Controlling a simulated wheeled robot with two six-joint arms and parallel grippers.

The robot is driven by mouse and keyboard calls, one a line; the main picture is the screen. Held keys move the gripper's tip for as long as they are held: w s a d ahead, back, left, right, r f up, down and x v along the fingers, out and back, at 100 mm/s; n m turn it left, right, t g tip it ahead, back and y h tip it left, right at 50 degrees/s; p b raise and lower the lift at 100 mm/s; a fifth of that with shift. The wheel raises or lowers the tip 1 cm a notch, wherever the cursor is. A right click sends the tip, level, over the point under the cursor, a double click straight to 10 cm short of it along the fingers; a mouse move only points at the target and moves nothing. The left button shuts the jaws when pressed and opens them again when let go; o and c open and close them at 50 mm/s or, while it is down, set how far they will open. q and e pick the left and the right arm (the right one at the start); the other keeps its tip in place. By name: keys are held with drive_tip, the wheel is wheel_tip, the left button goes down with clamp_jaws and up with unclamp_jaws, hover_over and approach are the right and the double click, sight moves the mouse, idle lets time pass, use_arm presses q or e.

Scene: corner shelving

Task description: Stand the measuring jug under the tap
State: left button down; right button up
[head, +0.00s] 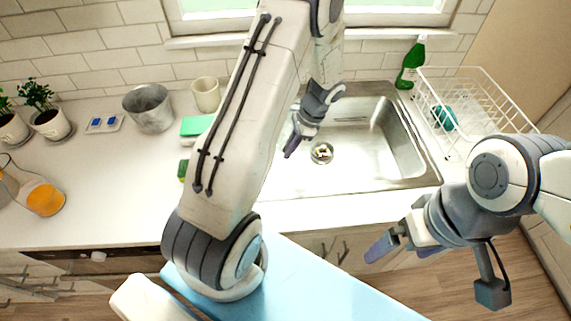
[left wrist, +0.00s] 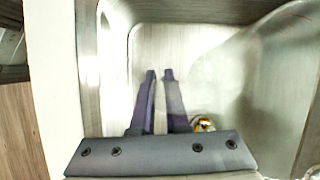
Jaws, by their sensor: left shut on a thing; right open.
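My left gripper (head: 294,146) is low over the sink (head: 395,125), left of the drain, with its arm crossing the middle of the head view. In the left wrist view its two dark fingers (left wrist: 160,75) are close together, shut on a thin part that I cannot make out. A large clear, glassy shape, apparently the measuring jug (left wrist: 250,85), shows right of the fingers with a faint red mark near its top. I cannot make out the jug or the tap in the head view; my arm hides much there. My right gripper (head: 392,246) is open and empty in front of the counter.
A drain (head: 322,153) lies in the sink floor. A white dish rack (head: 470,105) and green bottle (head: 411,64) stand to the right. A metal pot (head: 149,108), cream cup (head: 206,94), plants and a glass vessel with orange contents (head: 44,198) are on the left counter.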

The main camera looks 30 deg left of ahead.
use_arm(q)
drive_tip(key=shift+f, duration=0.7)
wheel_tip(320, 180, down, 10)
drive_tip(key=shift+r+p, duration=0.1)
drive_tip(key=shift+p, duration=0.9)
drive_tip(key=shift+s+f, duration=0.1)
drive_tip(key=shift+f, duration=0.1)
drive_tip(key=shift+f+b, duration=0.2)
drive_tip(key=shift+b, duration=0.1)
drive_tip(key=c, duration=0.9)
unclamp_jaws()
drive_tip(key=shift+r, duration=0.1)
drive_tip(key=shift+r, duration=0.1)
